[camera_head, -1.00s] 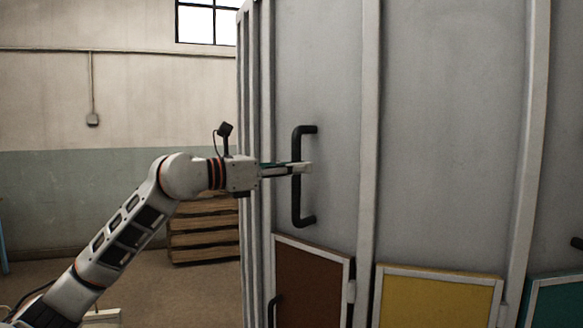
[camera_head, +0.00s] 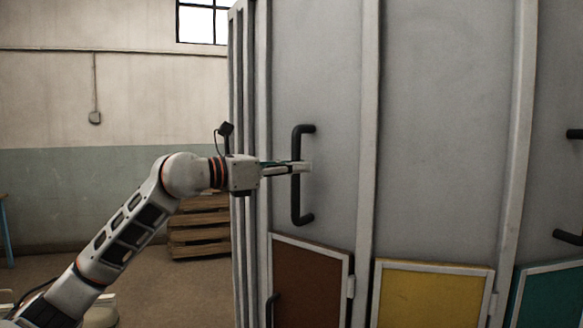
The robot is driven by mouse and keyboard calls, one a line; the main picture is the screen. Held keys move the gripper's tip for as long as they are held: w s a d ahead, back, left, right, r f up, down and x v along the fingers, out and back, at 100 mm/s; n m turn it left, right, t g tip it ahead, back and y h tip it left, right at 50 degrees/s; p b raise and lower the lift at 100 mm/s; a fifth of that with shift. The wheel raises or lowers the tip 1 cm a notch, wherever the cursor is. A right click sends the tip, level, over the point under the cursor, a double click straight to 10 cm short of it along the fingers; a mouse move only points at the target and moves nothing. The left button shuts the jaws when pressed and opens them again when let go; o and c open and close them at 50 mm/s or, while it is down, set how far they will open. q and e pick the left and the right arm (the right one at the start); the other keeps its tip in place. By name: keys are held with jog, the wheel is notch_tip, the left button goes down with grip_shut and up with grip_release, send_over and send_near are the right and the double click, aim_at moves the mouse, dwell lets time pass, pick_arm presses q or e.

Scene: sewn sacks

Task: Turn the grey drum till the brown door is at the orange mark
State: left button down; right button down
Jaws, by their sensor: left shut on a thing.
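The grey drum (camera_head: 447,130) fills the middle and right of the head view, with upright ribs on its wall. The brown door (camera_head: 307,284) is low on the drum, below a black bar handle (camera_head: 297,200). My left gripper (camera_head: 304,168) is shut on this handle at about its middle. The left arm reaches in from the lower left. The orange mark is not in view. My right gripper is not in view.
A yellow door (camera_head: 430,295) and a teal door (camera_head: 548,298) sit right of the brown one. Another black handle (camera_head: 570,236) is at the right edge. Wooden pallets (camera_head: 199,228) are stacked behind the arm, with open floor (camera_head: 170,290) around them.

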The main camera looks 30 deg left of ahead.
pick_arm(q)
jog(key=d, duration=0.2)
jog(key=shift+s+d, duration=0.1)
jog(key=shift+d, duration=0.3)
jog(key=c, duration=2.3)
grip_release()
jog(key=shift+a, duration=0.1)
jog(key=shift+c, duration=0.2)
jog(key=o, duration=0.4)
jog(key=shift+a, duration=0.3)
jog(key=shift+c, duration=0.2)
jog(key=shift+a+r, duration=0.1)
jog(key=shift+a, duration=0.15)
jog(key=shift+a, duration=0.1)
jog(key=shift+r, duration=0.1)
